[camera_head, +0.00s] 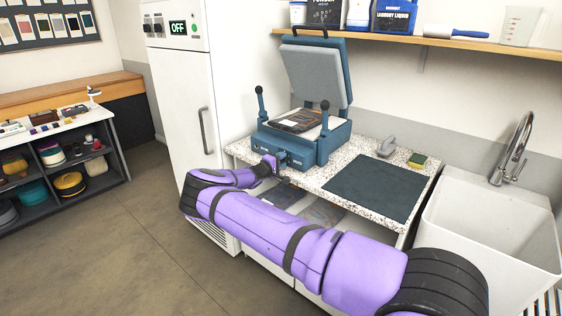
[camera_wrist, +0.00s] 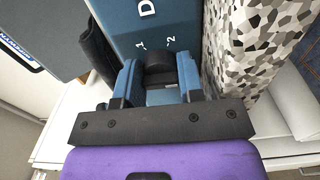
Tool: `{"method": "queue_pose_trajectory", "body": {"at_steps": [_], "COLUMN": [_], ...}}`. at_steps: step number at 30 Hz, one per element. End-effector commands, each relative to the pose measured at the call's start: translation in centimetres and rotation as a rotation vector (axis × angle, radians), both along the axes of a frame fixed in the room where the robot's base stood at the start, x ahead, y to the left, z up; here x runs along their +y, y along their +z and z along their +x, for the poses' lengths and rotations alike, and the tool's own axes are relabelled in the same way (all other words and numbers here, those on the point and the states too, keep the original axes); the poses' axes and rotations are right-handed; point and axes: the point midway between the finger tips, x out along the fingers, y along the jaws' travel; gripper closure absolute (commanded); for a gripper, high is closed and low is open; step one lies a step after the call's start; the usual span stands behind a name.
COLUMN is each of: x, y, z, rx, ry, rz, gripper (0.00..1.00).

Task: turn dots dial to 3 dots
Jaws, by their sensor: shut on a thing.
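The dots dial (camera_wrist: 158,66) is a black knob on the blue front panel of a press (camera_head: 322,150). In the wrist view the panel (camera_wrist: 180,22) shows a large "D" and the marks "1" and "2" beside the dial; other marks are hidden. My gripper (camera_wrist: 160,80) has one blue finger on each side of the dial and is shut on it. In the head view my gripper (camera_head: 281,160) is at the press's lower front, and the dial itself is hard to make out. I cannot tell which mark the dial points to.
The press stands with its padded lid (camera_head: 315,75) raised, on a speckled counter (camera_head: 375,149) with a dark mat (camera_head: 376,188). A white sink (camera_head: 490,225) is at right. A tall white cabinet (camera_head: 183,100) showing "OFF" stands close at left. A shelf (camera_head: 430,40) hangs above.

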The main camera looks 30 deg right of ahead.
Motion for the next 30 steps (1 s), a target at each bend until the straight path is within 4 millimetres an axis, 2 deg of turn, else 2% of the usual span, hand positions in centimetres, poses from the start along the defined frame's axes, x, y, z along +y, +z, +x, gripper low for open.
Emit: {"method": "queue_pose_trajectory", "body": {"at_steps": [3,4,5,13,17,30], "x": [0.1,0.1,0.1,0.1,0.7,7.8], "y": [-0.2,-0.2,-0.2,-0.1,0.0,-0.1], "z": [0.0,0.0,0.0,0.0,-0.2,-2.7], "rx": [0.002,0.002,0.002,0.001,0.001,0.001], "ry": [0.001,0.001,0.001,0.000,0.001,0.002], "rz": [0.002,0.002,0.002,0.001,0.001,0.001], "gripper": [0.88,0.62,0.55,0.54,0.54,0.54]}}
